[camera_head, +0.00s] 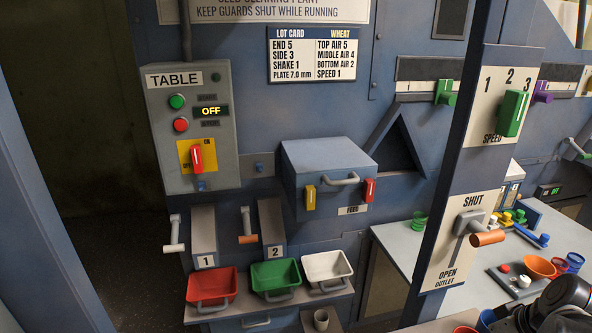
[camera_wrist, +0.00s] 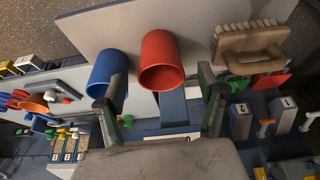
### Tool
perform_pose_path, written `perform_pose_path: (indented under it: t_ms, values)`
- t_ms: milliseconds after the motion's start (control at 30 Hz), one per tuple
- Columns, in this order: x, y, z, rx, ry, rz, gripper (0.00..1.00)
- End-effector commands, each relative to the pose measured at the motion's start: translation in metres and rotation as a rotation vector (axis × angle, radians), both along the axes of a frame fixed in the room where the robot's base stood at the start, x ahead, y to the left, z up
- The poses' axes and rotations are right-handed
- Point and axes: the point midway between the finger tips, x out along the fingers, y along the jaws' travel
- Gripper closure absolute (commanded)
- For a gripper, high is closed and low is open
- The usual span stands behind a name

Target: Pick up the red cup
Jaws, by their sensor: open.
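In the wrist view the red cup (camera_wrist: 160,62) stands with its open rim facing the camera, on a pale grey surface. My gripper (camera_wrist: 162,80) is open, its two dark fingers apart with the red cup showing between them. I cannot tell how far the cup is from the fingertips. In the head view a red rim (camera_head: 465,329), likely the same cup, is cut by the bottom edge, left of my dark gripper (camera_head: 515,318), whose fingertips are hard to make out there.
A blue cup (camera_wrist: 106,76) stands just left of the red cup, partly behind the left finger. A brush (camera_wrist: 248,48) lies to the right. In the head view an orange bowl (camera_head: 538,267) and small items crowd the right bench. A post with an outlet lever (camera_head: 485,238) stands left of it.

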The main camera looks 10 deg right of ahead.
Motion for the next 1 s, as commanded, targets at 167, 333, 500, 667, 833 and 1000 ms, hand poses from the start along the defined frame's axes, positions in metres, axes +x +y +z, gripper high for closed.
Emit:
perform_pose_path:
  t_ms: [167,333,500,667,833,1000]
  values:
    - [0.002,0.0,-0.011,0.003,0.0,0.0,0.29]
    - [0.005,0.0,-0.017,0.002,0.0,0.0,0.29]
    - [0.01,0.001,-0.032,0.002,0.001,0.0,0.29]
    - [0.018,0.002,-0.051,0.002,0.0,0.001,0.29]
    - [0.025,0.002,-0.068,0.002,0.0,0.0,0.29]
    - [0.027,0.002,-0.07,0.001,0.0,-0.001,0.29]
